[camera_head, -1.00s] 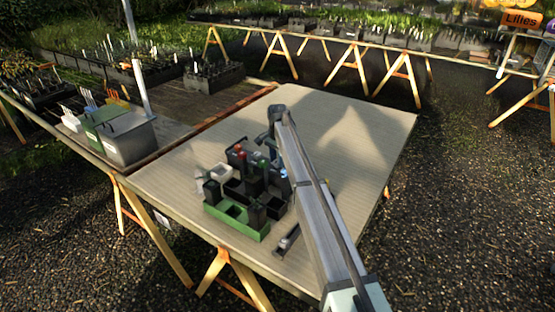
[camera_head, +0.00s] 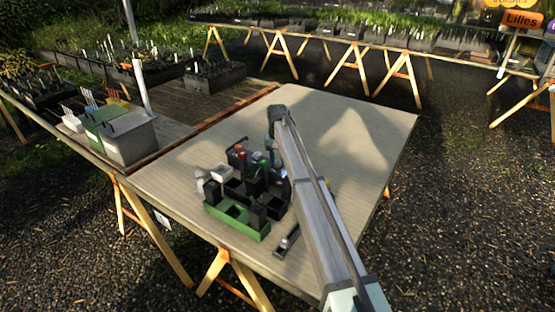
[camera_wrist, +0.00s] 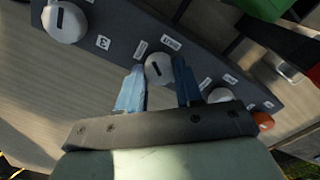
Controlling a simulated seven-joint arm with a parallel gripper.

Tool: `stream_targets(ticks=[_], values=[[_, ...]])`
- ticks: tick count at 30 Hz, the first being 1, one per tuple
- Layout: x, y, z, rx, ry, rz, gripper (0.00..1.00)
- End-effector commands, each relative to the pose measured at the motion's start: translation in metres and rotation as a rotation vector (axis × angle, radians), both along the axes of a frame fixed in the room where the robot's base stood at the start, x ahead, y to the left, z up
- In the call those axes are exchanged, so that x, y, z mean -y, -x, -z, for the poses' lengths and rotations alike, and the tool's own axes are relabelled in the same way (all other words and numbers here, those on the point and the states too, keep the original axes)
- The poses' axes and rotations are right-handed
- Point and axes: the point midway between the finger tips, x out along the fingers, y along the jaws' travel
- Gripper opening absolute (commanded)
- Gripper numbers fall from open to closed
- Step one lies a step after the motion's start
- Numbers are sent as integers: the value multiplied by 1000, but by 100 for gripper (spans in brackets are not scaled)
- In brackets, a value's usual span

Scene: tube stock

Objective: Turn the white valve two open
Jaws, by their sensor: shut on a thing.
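In the wrist view my gripper (camera_wrist: 157,80) has its two blue fingers on either side of a round white valve knob (camera_wrist: 159,67) and is shut on it. The knob has a dark slot line and sits on a dark grey panel (camera_wrist: 120,22) with small white labels around it. The label wording is too small to read surely. A second white knob (camera_wrist: 65,22) lies at upper left, near a label marked 3. In the head view the valves are too small to tell apart.
A red knob-like part (camera_wrist: 263,120) is right of the third knob. In the head view a cluster of black and green blocks (camera_head: 225,222) stands on the table (camera_head: 350,130). A grey bin (camera_head: 132,138) is at left. The table's far right is clear.

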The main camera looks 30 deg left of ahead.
Motion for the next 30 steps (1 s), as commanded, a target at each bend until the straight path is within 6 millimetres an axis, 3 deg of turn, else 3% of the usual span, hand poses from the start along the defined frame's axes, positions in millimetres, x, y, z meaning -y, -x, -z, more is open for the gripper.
stream_targets(ticks=[15,30], values=[[-1,1,0,0,0,-456,5],[-1,1,0,1,-1,-664,5]])
